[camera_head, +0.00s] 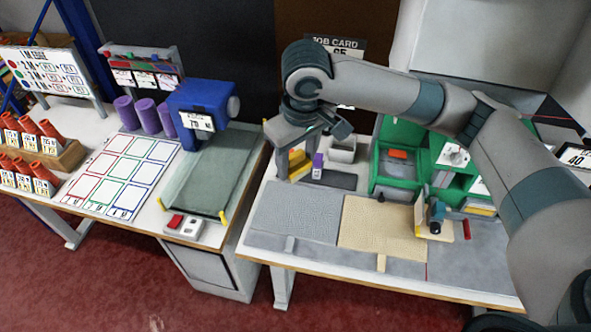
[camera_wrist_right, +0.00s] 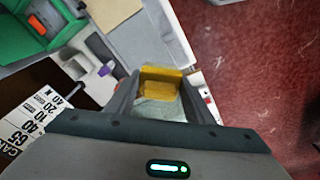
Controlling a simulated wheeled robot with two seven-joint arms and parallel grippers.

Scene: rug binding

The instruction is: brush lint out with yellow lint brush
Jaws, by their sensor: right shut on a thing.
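My right gripper (camera_head: 289,158) reaches in from the right and hangs over the left back part of the right-hand table. It is shut on a yellow lint brush; a yellow part (camera_head: 298,160) shows beside the fingers in the head view. In the right wrist view, the yellow brush (camera_wrist_right: 161,82) sits between the fingertips of the right gripper (camera_wrist_right: 160,98). The brush's bristles cannot be made out. No lint can be picked out in either view. My left gripper is not in view.
A blue machine (camera_head: 205,105) stands on the left table over a grey-green bed (camera_head: 205,180). Grey (camera_head: 295,213) and tan (camera_head: 380,225) mats lie in front. A purple-topped item (camera_head: 318,165) stands close beside the gripper.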

